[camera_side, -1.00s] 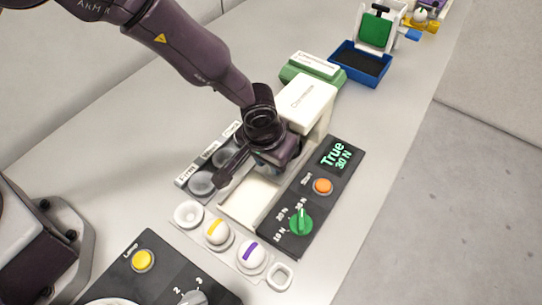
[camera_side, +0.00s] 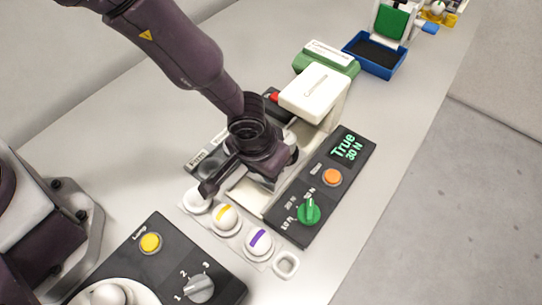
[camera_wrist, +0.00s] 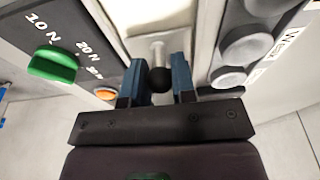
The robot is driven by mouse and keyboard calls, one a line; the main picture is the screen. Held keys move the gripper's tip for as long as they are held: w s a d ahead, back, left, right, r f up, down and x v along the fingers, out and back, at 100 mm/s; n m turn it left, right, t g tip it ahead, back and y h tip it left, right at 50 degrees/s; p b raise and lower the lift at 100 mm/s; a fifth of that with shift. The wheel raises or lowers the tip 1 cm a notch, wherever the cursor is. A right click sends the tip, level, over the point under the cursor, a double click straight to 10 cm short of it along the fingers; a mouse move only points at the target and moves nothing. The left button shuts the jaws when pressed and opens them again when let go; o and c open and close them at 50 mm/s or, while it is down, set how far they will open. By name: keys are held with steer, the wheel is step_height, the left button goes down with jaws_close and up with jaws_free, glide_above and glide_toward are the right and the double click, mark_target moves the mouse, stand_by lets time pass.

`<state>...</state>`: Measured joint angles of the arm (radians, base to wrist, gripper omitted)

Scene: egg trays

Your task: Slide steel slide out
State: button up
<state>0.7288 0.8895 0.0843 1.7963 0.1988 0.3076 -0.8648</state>
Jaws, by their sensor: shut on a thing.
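In the wrist view, my gripper (camera_wrist: 158,85) has its two blue fingers on either side of a round black knob, shut on it. The knob (camera_wrist: 160,78) sits at the end of a pale steel slide (camera_wrist: 157,50). In the side view, my gripper (camera_side: 262,165) is low over the pale channel of the tester, in front of its white housing (camera_side: 315,92). It hides the knob and most of the slide there. The tester's display (camera_side: 346,147) reads "True 30 N".
The black panel carries a green dial (camera_side: 309,212) and an orange button (camera_side: 333,177). White cups with yellow-banded (camera_side: 224,217) and purple-banded (camera_side: 259,241) eggs stand in front.

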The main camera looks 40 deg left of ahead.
steer(key=shift+s, duration=1.7)
steer(key=o, duration=0.7)
steer(key=shift+o, duration=0.2)
step_height(320, 180, up, 6)
step_height(320, 180, up, 8)
steer(key=shift+a, duration=0.1)
